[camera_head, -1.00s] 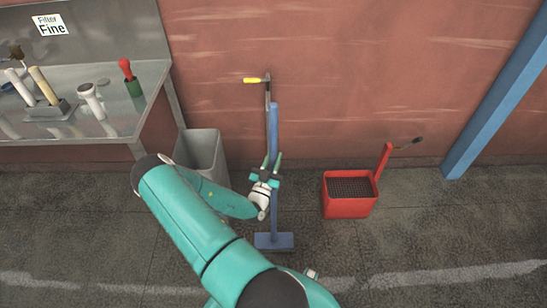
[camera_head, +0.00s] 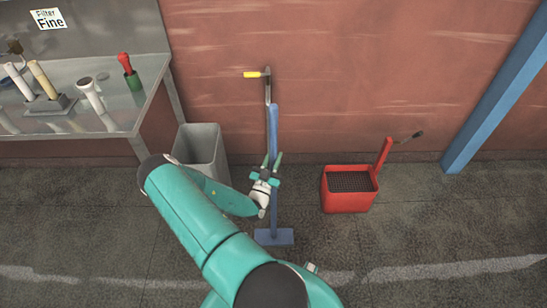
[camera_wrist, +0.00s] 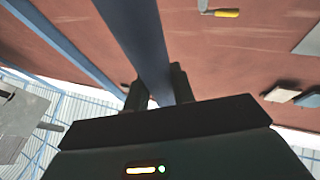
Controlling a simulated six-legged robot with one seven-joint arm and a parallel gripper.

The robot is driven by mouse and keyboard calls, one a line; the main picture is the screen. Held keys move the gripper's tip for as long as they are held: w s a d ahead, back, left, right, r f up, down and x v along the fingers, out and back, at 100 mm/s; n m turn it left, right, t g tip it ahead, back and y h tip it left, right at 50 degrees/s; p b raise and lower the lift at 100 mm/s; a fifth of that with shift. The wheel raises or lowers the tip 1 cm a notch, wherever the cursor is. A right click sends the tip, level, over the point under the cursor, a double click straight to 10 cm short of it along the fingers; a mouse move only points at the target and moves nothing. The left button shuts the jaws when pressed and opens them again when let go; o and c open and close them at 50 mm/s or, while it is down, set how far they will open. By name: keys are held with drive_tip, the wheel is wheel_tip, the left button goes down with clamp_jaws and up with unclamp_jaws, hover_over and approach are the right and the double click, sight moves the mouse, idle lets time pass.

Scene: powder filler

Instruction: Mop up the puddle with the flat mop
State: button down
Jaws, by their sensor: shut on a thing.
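The flat mop stands upright near the wall, with a blue handle (camera_head: 274,135) and a flat blue head (camera_head: 274,237) on the floor. My gripper (camera_head: 269,168) is shut on the handle about midway up. In the wrist view the handle (camera_wrist: 140,45) runs up and away between the fingers of my gripper (camera_wrist: 159,88). Part of the handle is hidden behind my gripper. No puddle can be made out in these frames.
A red bucket (camera_head: 348,202) with a dark grid stands right of the mop. A grey bin (camera_head: 201,150) stands to the left, beside a metal bench (camera_head: 125,110) with tools. A yellow-handled tool (camera_head: 257,74) is on the wall behind. The floor right of the bucket is clear.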

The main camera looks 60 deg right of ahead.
drive_tip(key=w+d, duration=0.4)
drive_tip(key=d, duration=0.5)
drive_tip(key=shift+w+f, duration=0.25)
drive_tip(key=shift+f, duration=0.1)
idle(0.7)
